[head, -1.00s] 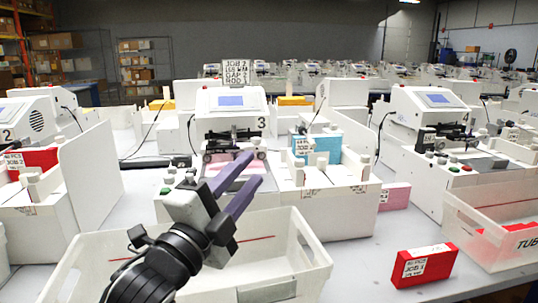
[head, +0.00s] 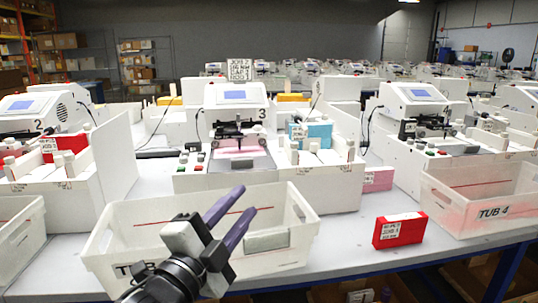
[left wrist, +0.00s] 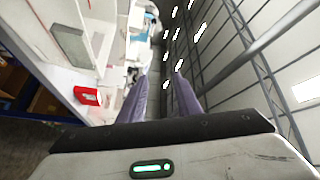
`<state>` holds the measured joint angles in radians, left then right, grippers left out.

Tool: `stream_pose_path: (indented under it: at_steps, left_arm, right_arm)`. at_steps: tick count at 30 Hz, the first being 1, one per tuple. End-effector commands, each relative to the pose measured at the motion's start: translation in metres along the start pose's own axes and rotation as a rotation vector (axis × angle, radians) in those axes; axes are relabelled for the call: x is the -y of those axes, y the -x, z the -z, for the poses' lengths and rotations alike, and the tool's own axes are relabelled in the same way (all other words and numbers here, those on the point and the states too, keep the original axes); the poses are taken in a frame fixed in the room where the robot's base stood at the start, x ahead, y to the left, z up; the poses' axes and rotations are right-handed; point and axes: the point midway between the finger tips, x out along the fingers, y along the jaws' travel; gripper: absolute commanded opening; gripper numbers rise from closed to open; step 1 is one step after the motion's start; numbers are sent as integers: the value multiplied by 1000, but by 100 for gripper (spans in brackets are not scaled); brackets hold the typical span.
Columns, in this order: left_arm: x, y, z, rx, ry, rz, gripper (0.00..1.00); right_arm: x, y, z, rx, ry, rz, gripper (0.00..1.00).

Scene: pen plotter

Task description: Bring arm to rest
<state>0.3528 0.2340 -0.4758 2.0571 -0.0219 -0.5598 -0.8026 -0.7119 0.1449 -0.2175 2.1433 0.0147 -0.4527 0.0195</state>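My left gripper (head: 248,199) reaches up from the bottom of the head view over the front of a white tub. Its two purple fingers are apart with nothing between them. In the left wrist view the fingers (left wrist: 160,85) also stand apart and empty, pointing away from the wrist. The gripper is in front of the plotter marked 3 (head: 238,97) and clear of it. My left forearm hides part of the tub's front and its label. My right gripper shows in neither view.
The white tub (head: 292,257) stands at the table's front. A red labelled box (head: 400,230) stands to its right, upright on the table, also seen in the left wrist view (left wrist: 87,96). Tub 4 (head: 490,213) is further right. Bare table (head: 350,240) lies between tub and red box.

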Motion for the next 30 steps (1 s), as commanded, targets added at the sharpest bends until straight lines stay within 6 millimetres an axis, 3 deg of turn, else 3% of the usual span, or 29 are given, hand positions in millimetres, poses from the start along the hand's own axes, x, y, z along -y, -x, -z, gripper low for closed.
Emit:
stream_pose_path:
  at_steps: [7,11,14,17,21,27,30]
  left_arm:
    - [-73,28,-40,103,225,-106,31]
    - [-126,56,-66,191,384,-174,31]
    - [-180,94,-89,293,545,-236,31]
    - [-236,143,-109,418,720,-293,31]
    - [-304,222,-127,608,940,-349,31]
    - [-365,320,-134,835,1153,-379,31]
    - [-378,348,-133,900,1207,-381,31]
  right_arm:
    - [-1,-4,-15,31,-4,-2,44]
    - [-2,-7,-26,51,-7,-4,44]
    - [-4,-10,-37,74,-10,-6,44]
    - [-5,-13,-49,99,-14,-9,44]
    - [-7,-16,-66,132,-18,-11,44]
    - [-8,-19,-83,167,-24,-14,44]
    - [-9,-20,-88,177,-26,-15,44]
